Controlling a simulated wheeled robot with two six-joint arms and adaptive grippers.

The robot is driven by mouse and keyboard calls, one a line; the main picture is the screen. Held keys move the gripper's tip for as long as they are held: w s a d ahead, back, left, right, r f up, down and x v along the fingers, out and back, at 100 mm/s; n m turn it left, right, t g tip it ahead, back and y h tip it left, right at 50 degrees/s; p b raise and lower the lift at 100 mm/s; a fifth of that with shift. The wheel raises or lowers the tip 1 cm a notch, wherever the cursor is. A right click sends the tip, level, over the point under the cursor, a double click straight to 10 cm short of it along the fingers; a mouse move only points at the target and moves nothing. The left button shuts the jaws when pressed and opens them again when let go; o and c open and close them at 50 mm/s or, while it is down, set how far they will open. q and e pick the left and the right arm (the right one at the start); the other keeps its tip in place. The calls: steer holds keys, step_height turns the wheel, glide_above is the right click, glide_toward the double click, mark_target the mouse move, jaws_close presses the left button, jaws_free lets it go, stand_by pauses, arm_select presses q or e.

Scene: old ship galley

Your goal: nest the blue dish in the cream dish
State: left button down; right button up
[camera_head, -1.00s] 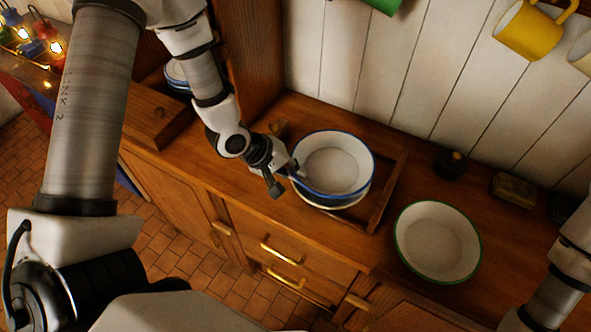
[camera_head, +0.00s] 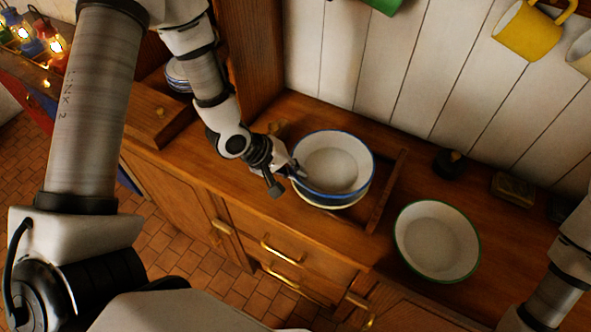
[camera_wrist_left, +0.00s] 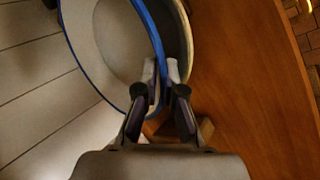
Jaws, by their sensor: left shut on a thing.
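The blue dish (camera_head: 331,166), white inside with a blue rim, is at the middle of the counter in the head view. It also shows in the wrist view (camera_wrist_left: 100,45). My left gripper (camera_head: 293,174) is shut on its left rim; in the wrist view the fingertips (camera_wrist_left: 161,72) pinch the rim. The cream dish (camera_head: 335,204) shows as a pale rim under the blue dish and in the wrist view (camera_wrist_left: 182,45) beside the blue rim. Most of it is hidden, so I cannot tell whether the two touch. My right gripper is out of view.
A low wooden rail (camera_head: 388,190) stands right of the dishes. A green-rimmed dish (camera_head: 437,241) sits farther right. A small black object (camera_head: 451,163) and a small box (camera_head: 513,189) stand near the plank wall. Mugs hang above, including a yellow one (camera_head: 533,30).

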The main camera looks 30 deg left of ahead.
arm_select(q)
steer(key=shift+f+b, duration=0.5)
steer(key=shift+f, duration=0.35)
stand_by(0.6)
steer(key=c, duration=1.2)
jaws_free()
steer(key=shift+r, duration=0.1)
step_height(320, 180, up, 8)
steer(key=p, duration=0.8)
steer(key=shift+f, duration=0.2)
